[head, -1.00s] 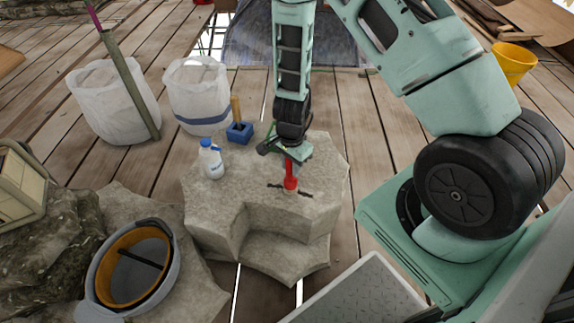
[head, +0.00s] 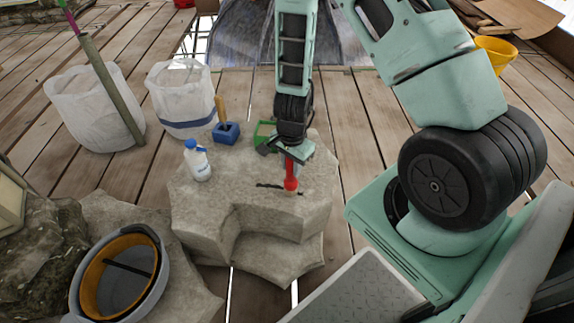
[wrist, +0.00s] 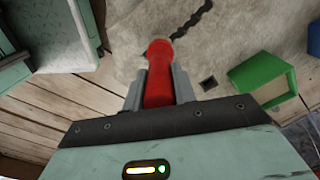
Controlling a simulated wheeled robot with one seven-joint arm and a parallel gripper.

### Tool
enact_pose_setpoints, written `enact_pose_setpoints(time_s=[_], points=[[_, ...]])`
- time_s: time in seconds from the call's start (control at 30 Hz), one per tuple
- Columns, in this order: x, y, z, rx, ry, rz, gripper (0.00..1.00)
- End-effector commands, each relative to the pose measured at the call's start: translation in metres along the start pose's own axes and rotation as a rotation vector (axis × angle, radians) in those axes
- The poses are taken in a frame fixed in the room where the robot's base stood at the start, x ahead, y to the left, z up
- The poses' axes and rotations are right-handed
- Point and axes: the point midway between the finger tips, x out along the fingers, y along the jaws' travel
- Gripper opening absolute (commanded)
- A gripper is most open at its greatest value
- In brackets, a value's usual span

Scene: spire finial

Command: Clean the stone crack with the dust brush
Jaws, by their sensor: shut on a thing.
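My gripper (head: 292,160) is shut on the red handle of the dust brush (head: 290,181) and holds it upright over the stone. The brush's red handle also shows between the fingers in the wrist view (wrist: 158,75). Its pale tip is at the stone's top, at the right end of the dark crack; whether it touches I cannot tell. The crack (head: 268,186) is a thin jagged black line on top of the grey stone block (head: 215,205). In the wrist view the crack (wrist: 192,20) runs up and right from near the handle.
A white bottle with a blue cap (head: 197,162) stands on the stone's left. A blue holder (head: 226,133) with a wooden-handled tool and a green holder (head: 263,134) are at its back. White bags (head: 95,105) stand behind left. A grey-rimmed bucket (head: 120,275) is at front left.

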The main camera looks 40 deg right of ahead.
Motion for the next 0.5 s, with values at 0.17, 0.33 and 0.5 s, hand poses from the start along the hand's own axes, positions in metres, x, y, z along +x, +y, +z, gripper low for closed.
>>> enact_pose_setpoints(time_s=[0.17,0.33,0.5], points=[[0.002,0.009,-0.004,0.003,0.000,0.003,0.00],[0.002,0.012,-0.005,0.002,0.001,0.004,0.00],[0.002,0.017,-0.008,0.003,0.000,0.005,0.00]])
